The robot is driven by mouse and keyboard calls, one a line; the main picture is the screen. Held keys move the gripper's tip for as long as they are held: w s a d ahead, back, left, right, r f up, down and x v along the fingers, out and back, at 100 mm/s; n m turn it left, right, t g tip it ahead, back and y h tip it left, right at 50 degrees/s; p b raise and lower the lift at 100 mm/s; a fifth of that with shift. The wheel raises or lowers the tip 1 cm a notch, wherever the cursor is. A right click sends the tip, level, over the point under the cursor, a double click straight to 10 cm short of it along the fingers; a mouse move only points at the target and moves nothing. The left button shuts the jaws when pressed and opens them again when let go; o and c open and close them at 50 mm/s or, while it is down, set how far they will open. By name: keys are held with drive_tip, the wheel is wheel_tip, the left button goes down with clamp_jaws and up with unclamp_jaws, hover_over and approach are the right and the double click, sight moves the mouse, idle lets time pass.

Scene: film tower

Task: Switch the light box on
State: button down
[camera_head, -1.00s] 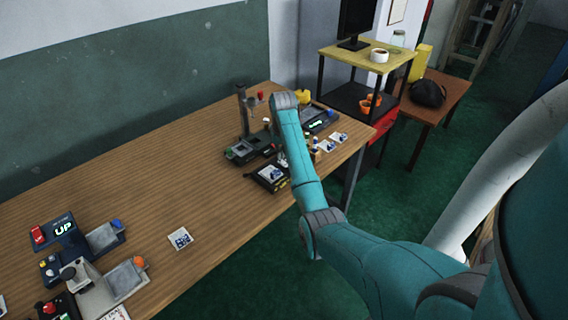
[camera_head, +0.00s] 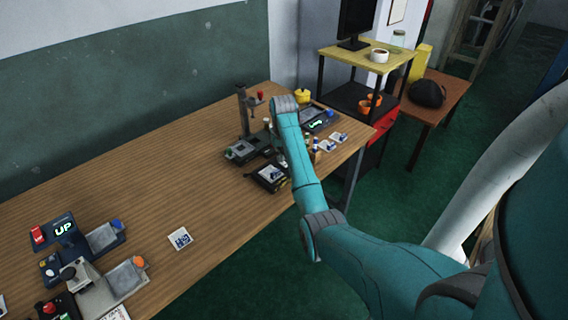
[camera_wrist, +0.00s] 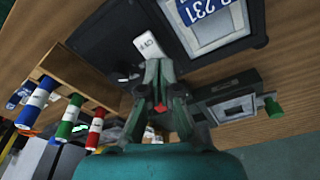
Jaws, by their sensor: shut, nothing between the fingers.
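The light box appears to be the black flat box (camera_head: 269,176) near the front edge of the table. A numbered card lies on it. In the wrist view its dark body (camera_wrist: 105,35) fills the upper part, with a pale panel and a blue card marked 231 beside a white switch (camera_wrist: 150,46) reading OFF. My gripper (camera_wrist: 158,68) is shut and empty, with its fingertips close to the lower edge of the switch. I cannot tell whether they touch it. In the head view my gripper is hidden behind my arm.
A stand with a column (camera_head: 243,112) is left of my arm, and a device with a lit display (camera_head: 316,123) is behind it. Several cards lie around. The table's middle (camera_head: 165,170) is clear.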

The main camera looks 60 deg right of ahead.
drive_tip(key=shift+f, duration=0.3)
drive_tip(key=shift+r, duration=3.55)
drive_tip(key=shift+s, duration=0.1)
